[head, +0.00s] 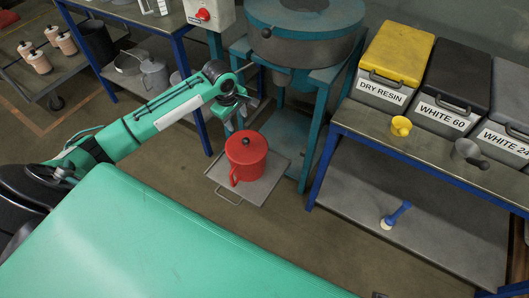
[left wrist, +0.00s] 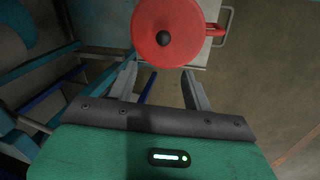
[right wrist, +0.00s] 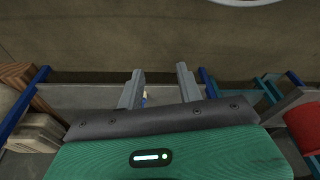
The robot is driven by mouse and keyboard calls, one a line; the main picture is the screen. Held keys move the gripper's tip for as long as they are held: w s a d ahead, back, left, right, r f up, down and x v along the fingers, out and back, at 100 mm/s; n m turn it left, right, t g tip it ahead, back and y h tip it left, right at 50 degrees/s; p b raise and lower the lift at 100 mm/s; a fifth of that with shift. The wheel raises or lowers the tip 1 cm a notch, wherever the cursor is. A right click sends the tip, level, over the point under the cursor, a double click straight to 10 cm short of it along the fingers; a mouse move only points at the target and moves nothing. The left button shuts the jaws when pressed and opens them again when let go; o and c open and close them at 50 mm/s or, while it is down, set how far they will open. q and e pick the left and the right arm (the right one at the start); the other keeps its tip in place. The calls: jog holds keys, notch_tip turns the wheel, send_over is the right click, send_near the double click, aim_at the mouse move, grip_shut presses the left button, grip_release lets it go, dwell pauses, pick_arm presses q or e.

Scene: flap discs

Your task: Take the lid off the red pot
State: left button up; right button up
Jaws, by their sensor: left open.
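The red pot (head: 250,172) stands upright on a grey tray, its handle toward the front left. Its red lid (head: 258,148) is on, with a black knob (head: 245,141) on top. In the left wrist view the lid (left wrist: 185,22) and knob (left wrist: 163,38) show from above, just beyond the fingertips. My left gripper (head: 236,121) is open and empty, above and behind the pot, apart from the knob. In the left wrist view its fingers (left wrist: 159,72) are spread. My right gripper (right wrist: 161,75) is open and empty; it is outside the head view.
The tray (head: 268,186) has a wire handle at its front. A teal machine stand (head: 316,130) rises behind the pot. A bench (head: 440,150) at right holds bins, a yellow cup (head: 401,126) and a metal scoop (head: 468,152). Open floor lies in front of the tray.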

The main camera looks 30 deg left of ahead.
pick_arm(q)
jog(key=b, duration=0.1)
send_over(245, 139)
jog(key=shift+n, duration=0.3)
jog(key=f, duration=0.6)
jog(key=shift+s+a+f, duration=0.25)
jog(key=shift+s+f, duration=0.05)
jog(key=shift+s+b+x, duration=0.15)
jog(key=shift+b+x, duration=0.25)
jog(key=shift+x, duration=1.1)
jog(key=shift+s+b+x, duration=0.1)
jog(key=shift+b+x, duration=0.3)
jog(key=shift+x, duration=1.05)
jog(key=shift+d, duration=0.1)
pick_arm(e)
jog(key=w+v, duration=0.1)
jog(key=v, duration=0.5)
jog(key=shift+w+d+r+t, duration=0.2)
jog(key=shift+w+r+t, duration=0.2)
jog(key=shift+r, duration=0.05)
pick_arm(q)
jog(key=shift+c, duration=0.4)
jog(key=c, duration=1)
